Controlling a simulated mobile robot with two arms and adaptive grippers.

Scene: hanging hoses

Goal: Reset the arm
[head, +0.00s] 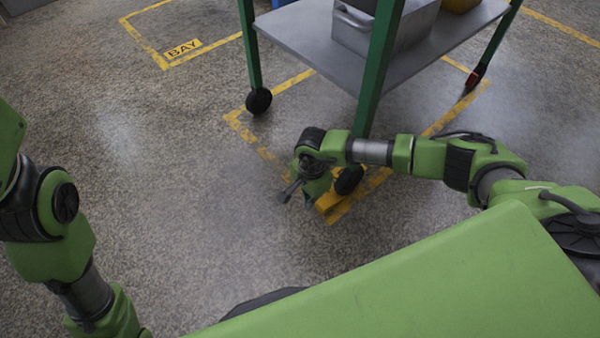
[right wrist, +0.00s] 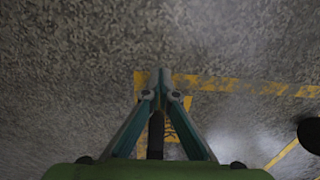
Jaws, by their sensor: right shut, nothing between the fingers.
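My right arm (head: 430,158) reaches in from the right in the head view, bent down at the wrist. My right gripper (head: 285,196) is at its end, in front of the cart's near legs and above the floor. In the right wrist view my right gripper (right wrist: 160,75) has its two fingers meeting at the tips, with nothing between them. The speckled floor and yellow line lie below it. My left arm (head: 62,225) shows at the left edge of the head view. My left gripper is out of the picture.
A cart with green legs (head: 378,70) and a grey shelf (head: 300,42) stands at the top, close to my right wrist. A grey bin (head: 410,28) is on the shelf. Yellow lines (head: 262,150) mark the floor, with a "BAY" label (head: 182,48). The floor at left centre is clear.

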